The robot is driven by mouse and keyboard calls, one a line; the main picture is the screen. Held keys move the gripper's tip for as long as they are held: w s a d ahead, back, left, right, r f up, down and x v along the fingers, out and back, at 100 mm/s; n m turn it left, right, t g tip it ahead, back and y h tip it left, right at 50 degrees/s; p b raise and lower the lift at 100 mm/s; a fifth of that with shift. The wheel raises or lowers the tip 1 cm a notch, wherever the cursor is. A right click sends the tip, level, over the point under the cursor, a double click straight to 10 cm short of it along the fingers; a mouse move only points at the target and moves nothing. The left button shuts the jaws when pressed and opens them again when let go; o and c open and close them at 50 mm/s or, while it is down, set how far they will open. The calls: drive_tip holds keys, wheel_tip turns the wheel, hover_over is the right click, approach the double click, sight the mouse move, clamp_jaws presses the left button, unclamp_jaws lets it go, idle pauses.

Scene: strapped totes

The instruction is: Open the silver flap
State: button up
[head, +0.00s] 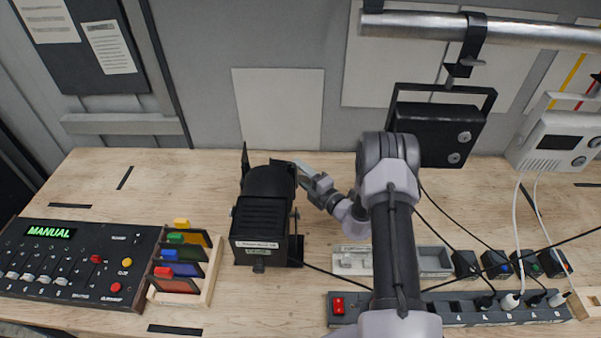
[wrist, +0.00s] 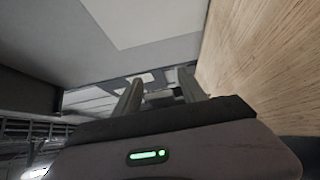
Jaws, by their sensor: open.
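A black stage lamp (head: 262,215) stands on the bench, left of my arm, with a dark flap (head: 245,160) upright at its top left. A thin silver-grey edge (head: 281,162) shows at the lamp's top right and looks like the silver flap; it is seen nearly edge-on, so how far it is open is hard to tell. My gripper (head: 303,170) is at the lamp's upper right, close to this edge; I cannot tell whether they touch. In the wrist view my gripper (wrist: 158,78) has its fingers apart, and no flap can be made out clearly between them.
A control desk (head: 75,262) and a rack of coloured filters (head: 185,268) are at the left. A grey tray (head: 435,262) and a power strip (head: 460,307) lie at the right, with cables across the bench. A second black lamp (head: 437,130) hangs from a metal bar (head: 500,30).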

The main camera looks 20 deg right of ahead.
clamp_jaws()
drive_tip(key=shift+f, duration=0.1)
idle(1.2)
